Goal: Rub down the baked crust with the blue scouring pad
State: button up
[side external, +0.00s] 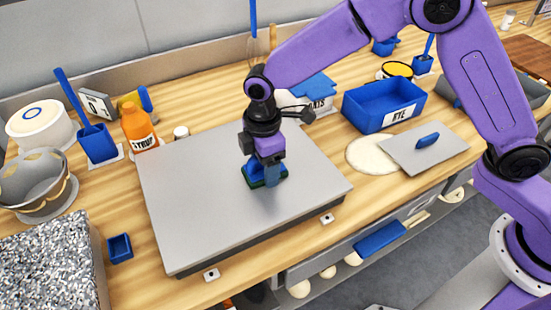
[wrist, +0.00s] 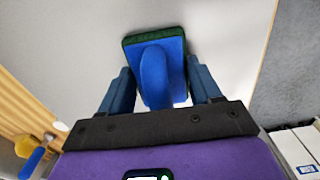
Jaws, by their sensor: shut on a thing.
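The blue scouring pad (side external: 251,178) has a dark green underside and a raised blue grip. My gripper (side external: 267,172) points down and is shut on that grip. In the wrist view, the pad (wrist: 170,52) shows between the two blue fingers of my gripper (wrist: 160,82). The pad is over the right middle of a wide grey flat plate (side external: 195,215), on it or very close above it; I cannot tell which. The plate looks plain grey, and I cannot make out any baked crust on it. The area under the pad is hidden.
A syrup bottle (side external: 139,127) and a blue holder (side external: 97,144) stand behind the plate at left. A blue bin (side external: 383,105) and a grey lid with a blue handle (side external: 428,150) are at right. A speckled block (side external: 50,255) is front left. The plate around the pad is clear.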

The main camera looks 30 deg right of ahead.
aim_at(250, 173)
jog(key=shift+a, duration=1.7)
jog(key=shift+d, duration=5.4)
notch_tip(250, 173, up, 8)
jog(key=shift+r, duration=0.15)
